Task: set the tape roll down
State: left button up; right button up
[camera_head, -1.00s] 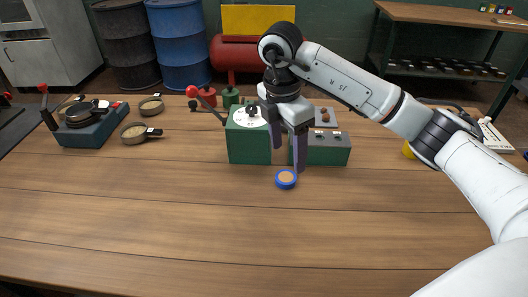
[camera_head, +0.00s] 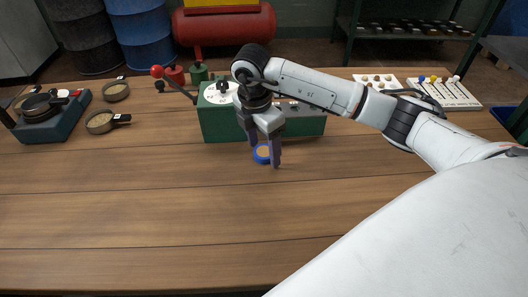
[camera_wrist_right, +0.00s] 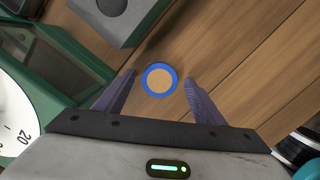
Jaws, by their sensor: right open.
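The tape roll, a blue ring with a tan centre (camera_head: 262,153), appears to lie flat on the wooden bench just in front of the green box. My right gripper (camera_head: 264,156) points down over it, with one finger on each side. In the right wrist view the tape roll (camera_wrist_right: 160,79) shows between the open fingertips (camera_wrist_right: 160,73), with a gap visible on both sides. One finger partly overlaps the roll's edge in the head view. My left gripper is not in view.
The green box with a white dial (camera_head: 222,93) and red-knobbed lever stands close behind the roll. Round pans (camera_head: 101,122) and a dark blue device (camera_head: 50,122) are at the left. A white tray of knobs (camera_head: 447,92) is at the back right. The front bench is clear.

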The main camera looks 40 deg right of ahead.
jog(key=c, duration=1.2)
